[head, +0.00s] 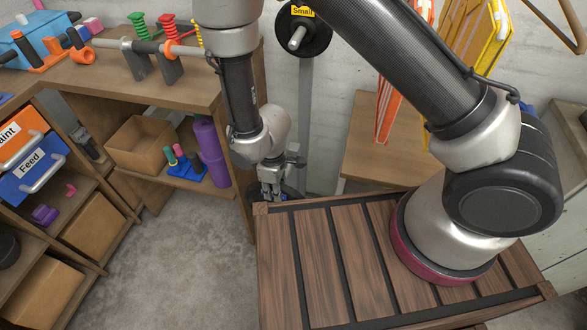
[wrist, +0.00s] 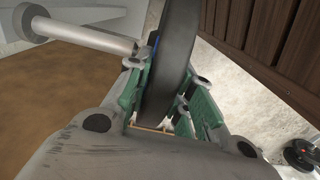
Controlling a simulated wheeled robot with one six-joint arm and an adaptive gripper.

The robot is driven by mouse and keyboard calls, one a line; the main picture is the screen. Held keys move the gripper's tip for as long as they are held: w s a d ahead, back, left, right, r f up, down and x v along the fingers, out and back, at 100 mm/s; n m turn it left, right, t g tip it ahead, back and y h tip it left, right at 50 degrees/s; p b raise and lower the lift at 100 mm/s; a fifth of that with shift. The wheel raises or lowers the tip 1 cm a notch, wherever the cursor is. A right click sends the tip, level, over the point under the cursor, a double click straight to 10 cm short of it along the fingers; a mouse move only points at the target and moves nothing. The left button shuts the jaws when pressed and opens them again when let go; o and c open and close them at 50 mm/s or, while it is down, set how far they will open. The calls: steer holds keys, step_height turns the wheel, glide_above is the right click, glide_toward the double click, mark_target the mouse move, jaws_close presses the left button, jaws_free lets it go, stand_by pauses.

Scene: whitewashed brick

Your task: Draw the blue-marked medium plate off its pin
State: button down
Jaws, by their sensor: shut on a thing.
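The medium plate (wrist: 174,62) is a dark disc, seen nearly edge-on in the wrist view, with a sliver of blue on its left face. A pale metal pin (wrist: 88,38) runs from its free end at the upper left to the plate's left face. The plate appears to be on it, though the meeting point is partly hidden by a finger. My gripper (wrist: 165,92) is shut on the plate's rim, one green-padded finger on each side. In the head view my gripper (head: 270,186) points down beyond the slatted deck, with the plate mostly hidden.
A dark plate labelled Small (head: 303,36) hangs on a higher pin of the grey post (head: 305,120). The wooden shelf unit (head: 215,92) stands close at left. The slatted deck (head: 322,262) lies just in front of my gripper. Bare floor (head: 190,245) shows at left.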

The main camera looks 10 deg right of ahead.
steer(key=shift+s+a, duration=0.1)
steer(key=shift+s+a, duration=0.3)
steer(key=shift+s, duration=0.45)
steer(key=shift+r, duration=0.2)
steer(key=shift+r, duration=2.3)
